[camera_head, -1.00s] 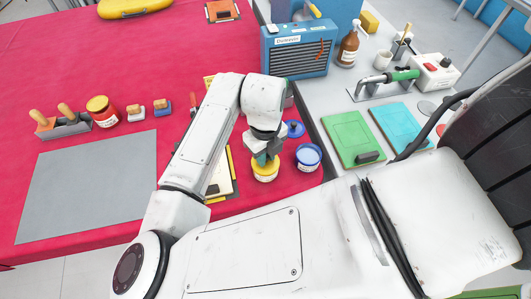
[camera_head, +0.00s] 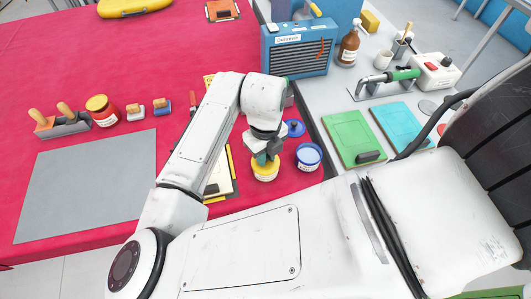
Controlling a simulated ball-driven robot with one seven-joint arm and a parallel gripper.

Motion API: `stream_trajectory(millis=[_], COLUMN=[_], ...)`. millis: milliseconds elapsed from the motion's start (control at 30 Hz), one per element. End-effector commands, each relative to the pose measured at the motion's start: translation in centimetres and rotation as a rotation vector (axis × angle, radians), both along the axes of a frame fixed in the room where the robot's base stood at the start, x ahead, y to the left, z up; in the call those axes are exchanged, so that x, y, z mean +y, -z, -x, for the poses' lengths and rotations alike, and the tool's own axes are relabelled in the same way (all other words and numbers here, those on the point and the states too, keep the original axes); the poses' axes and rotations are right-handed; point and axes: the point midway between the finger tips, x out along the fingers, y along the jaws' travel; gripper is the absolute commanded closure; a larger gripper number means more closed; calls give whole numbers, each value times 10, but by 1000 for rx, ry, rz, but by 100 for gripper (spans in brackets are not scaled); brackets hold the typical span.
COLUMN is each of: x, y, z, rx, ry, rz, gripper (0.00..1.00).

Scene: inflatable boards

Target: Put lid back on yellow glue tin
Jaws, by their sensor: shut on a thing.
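The yellow glue tin (camera_head: 265,175), with a pale label, stands upright on the red cloth near its right edge. My gripper (camera_head: 265,160) points down right over the tin's top. It is shut on the yellow lid (camera_head: 257,165), which is at the top of the tin. The fingers and wrist cover most of the lid. I cannot tell whether the lid is seated on the rim or just above it.
A blue tin (camera_head: 308,157) stands close to the right, with a blue lid (camera_head: 295,128) behind it. A clipboard (camera_head: 220,178) lies to the left under my arm. A blue heater-like box (camera_head: 297,52) stands behind. The grey mat (camera_head: 85,185) is bare.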

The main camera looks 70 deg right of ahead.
Motion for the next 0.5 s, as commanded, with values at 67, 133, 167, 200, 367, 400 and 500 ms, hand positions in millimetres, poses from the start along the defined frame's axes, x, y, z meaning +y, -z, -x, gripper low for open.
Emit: stream_trajectory(millis=[67, 133, 167, 200, 367, 400, 500], x=[0, 0, 0, 0, 0, 0, 0], y=[1, 1, 1, 0, 0, 0, 0], z=[0, 0, 0, 0, 0, 0, 0], rx=[0, 0, 1, 1, 0, 0, 0], ry=[1, 1, 1, 1, 1, 1, 1], rz=[0, 0, 0, 0, 0, 0, 0], gripper=[100, 100, 100, 100, 100, 100, 73])
